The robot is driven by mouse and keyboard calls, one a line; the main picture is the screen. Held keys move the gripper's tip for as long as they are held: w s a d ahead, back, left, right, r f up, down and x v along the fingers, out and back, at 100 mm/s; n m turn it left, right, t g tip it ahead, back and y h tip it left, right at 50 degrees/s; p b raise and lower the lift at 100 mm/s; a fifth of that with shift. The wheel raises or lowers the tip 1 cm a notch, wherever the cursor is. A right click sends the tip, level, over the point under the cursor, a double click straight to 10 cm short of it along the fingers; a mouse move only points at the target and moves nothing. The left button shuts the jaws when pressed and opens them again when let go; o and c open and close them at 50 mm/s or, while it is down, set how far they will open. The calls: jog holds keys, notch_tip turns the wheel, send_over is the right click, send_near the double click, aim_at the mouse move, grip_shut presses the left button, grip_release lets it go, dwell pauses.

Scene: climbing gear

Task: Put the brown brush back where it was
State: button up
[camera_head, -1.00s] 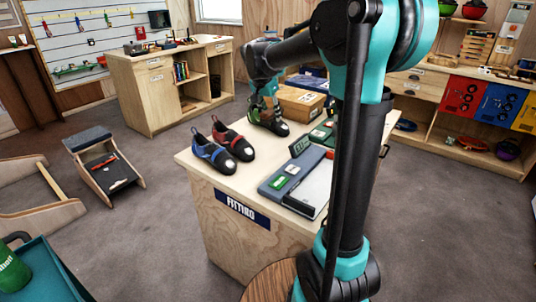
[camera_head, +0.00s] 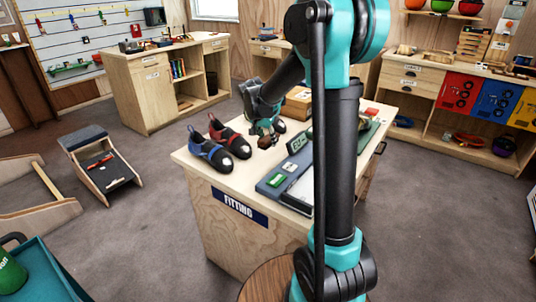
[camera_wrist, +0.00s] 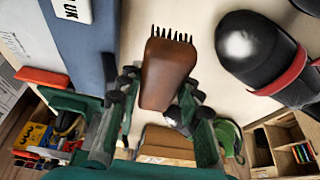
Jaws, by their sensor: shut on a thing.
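The brown brush (camera_wrist: 168,72), with dark bristles at its far end, is between the fingers of my gripper (camera_wrist: 158,90) in the wrist view. My gripper is shut on it. In the head view my gripper (camera_head: 264,128) hangs over the fitting table (camera_head: 205,167), and the brush (camera_head: 266,142) shows small and dark below it. It is to the right of the red-and-black shoe (camera_head: 232,140) and left of the grey measuring board (camera_head: 275,186). I cannot tell how high the brush is above the tabletop.
A blue-and-black shoe (camera_head: 212,154) stands beside the red one. A small display (camera_head: 298,143) stands behind the measuring board. A cardboard box (camera_head: 297,103) and another shoe, partly hidden by my gripper, are farther back.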

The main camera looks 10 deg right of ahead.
aim_at(270, 159)
jog(key=shift+f, duration=3.4)
jog(key=shift+f, duration=0.15)
jog(key=o, duration=1.1)
jog(key=v, duration=1.7)
jog(key=shift+s+a, duration=0.2)
jog(key=shift+s, duration=0.15)
